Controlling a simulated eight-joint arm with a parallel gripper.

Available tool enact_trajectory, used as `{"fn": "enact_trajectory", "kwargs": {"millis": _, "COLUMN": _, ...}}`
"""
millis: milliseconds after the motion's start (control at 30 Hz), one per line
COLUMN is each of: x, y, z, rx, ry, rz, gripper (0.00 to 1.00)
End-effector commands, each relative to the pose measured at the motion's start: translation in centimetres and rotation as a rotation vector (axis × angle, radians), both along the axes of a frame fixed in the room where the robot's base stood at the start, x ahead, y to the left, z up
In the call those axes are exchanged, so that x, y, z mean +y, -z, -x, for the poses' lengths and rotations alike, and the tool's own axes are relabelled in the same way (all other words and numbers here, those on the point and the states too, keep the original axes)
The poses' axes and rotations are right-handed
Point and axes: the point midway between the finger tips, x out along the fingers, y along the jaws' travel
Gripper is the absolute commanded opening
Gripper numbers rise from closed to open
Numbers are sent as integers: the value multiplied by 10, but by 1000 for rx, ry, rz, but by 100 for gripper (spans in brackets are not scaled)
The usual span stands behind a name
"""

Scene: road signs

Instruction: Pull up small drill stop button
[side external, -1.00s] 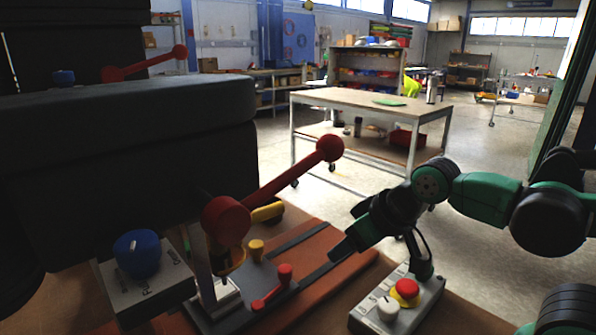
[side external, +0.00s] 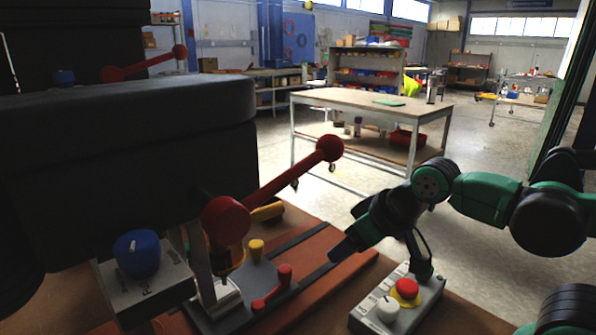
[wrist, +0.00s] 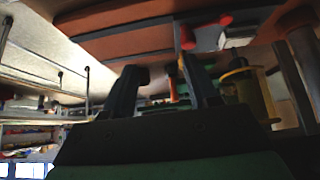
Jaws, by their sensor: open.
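A red stop button (side external: 407,288) on a yellow collar sits on a grey control box (side external: 428,305) at the lower right of the side external view. A white knob (side external: 388,309) is beside it on the same box. My gripper (side external: 381,261) is open, with its fingers spread wide. One finger points down-left over the bench. The other hangs down just behind the red button, and I cannot tell whether it touches the box. In the wrist view my gripper (wrist: 160,76) shows two dark fingers with nothing between them, and I cannot make out the stop button there.
A large black machine (side external: 120,150) fills the left, with a long red lever (side external: 285,180). A blue knob (side external: 137,253) sits on a grey box below it. Small red and yellow handles (side external: 257,249) stand between it and my gripper. A worktable (side external: 365,100) is behind.

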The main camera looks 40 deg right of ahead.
Motion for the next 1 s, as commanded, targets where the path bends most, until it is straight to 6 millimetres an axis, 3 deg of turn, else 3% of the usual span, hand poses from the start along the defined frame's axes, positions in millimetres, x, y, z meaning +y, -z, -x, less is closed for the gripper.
{"fn": "enact_trajectory", "kwargs": {"millis": 67, "x": 0, "y": 0, "z": 0, "rx": 0, "ry": 0, "rz": 0, "gripper": 53}}
{"fn": "enact_trajectory", "kwargs": {"millis": 167, "x": -2, "y": 1, "z": 0, "rx": 9, "ry": -7, "rz": 10, "gripper": 78}}
{"fn": "enact_trajectory", "kwargs": {"millis": 200, "x": -5, "y": 2, "z": 1, "rx": 25, "ry": -20, "rz": 27, "gripper": 80}}
{"fn": "enact_trajectory", "kwargs": {"millis": 367, "x": -33, "y": 13, "z": 14, "rx": 201, "ry": -180, "rz": 169, "gripper": 80}}
{"fn": "enact_trajectory", "kwargs": {"millis": 600, "x": -75, "y": 27, "z": 48, "rx": 508, "ry": -577, "rz": 260, "gripper": 80}}
{"fn": "enact_trajectory", "kwargs": {"millis": 800, "x": -85, "y": 30, "z": 62, "rx": 587, "ry": -749, "rz": 243, "gripper": 80}}
{"fn": "enact_trajectory", "kwargs": {"millis": 1000, "x": -86, "y": 44, "z": 62, "rx": 590, "ry": -762, "rz": 242, "gripper": 80}}
